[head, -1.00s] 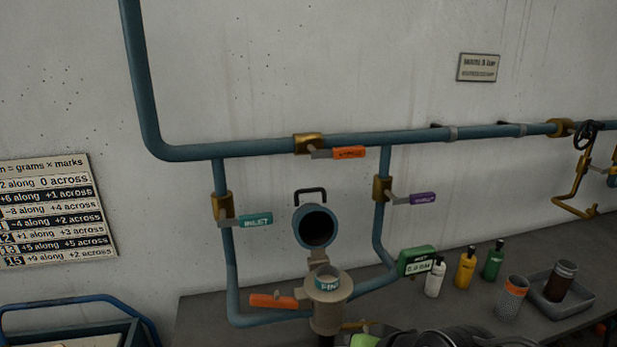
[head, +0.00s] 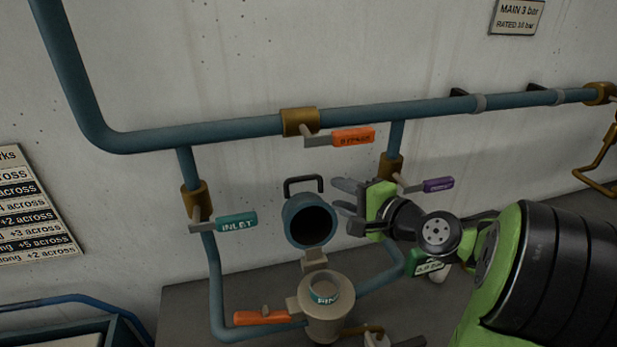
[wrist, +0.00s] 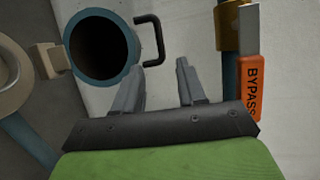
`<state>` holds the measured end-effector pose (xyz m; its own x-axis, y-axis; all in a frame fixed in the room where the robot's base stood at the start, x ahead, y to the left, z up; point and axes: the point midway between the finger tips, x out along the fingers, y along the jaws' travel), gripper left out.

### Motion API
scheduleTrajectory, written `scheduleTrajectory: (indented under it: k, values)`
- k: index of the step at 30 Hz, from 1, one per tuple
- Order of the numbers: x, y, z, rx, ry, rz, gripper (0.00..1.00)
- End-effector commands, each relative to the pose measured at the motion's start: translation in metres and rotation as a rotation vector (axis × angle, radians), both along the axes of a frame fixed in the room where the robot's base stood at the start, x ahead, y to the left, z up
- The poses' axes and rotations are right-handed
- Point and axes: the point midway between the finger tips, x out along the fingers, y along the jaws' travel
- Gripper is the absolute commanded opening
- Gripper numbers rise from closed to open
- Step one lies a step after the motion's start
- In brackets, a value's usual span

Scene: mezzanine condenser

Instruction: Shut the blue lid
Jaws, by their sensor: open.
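The blue lid (head: 309,220) stands raised on its hinge above the beige strainer body (head: 325,303), its dark hollow inside facing out. A black loop handle (head: 303,184) is at its top edge. My gripper (head: 342,197) is open and empty, just right of the lid. In the wrist view the lid (wrist: 103,73) is at the upper left, with its handle (wrist: 157,42) beyond my open fingers (wrist: 157,75). The fingers look apart from the handle.
An orange BYPASS lever (head: 352,137) is above my gripper, and a purple lever (head: 438,185) is to its right. A teal INLET lever (head: 236,221) is left of the lid. An orange lever (head: 262,317) is beside the body. Blue pipes (head: 215,285) surround the fitting.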

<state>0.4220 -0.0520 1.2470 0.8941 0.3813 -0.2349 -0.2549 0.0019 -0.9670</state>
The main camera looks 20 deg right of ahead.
Motion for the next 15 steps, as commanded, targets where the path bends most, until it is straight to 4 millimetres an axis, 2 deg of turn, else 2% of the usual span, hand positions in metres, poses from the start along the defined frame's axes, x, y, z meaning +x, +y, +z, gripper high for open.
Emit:
scheduleTrajectory:
  k: [3,9,15]
  values:
    - [0.028,0.015,-0.006,0.0,0.001,0.008,0.4]
    - [0.071,0.033,-0.018,-0.001,0.002,0.007,0.4]
    - [0.094,0.042,-0.024,-0.003,0.0,0.003,0.4]
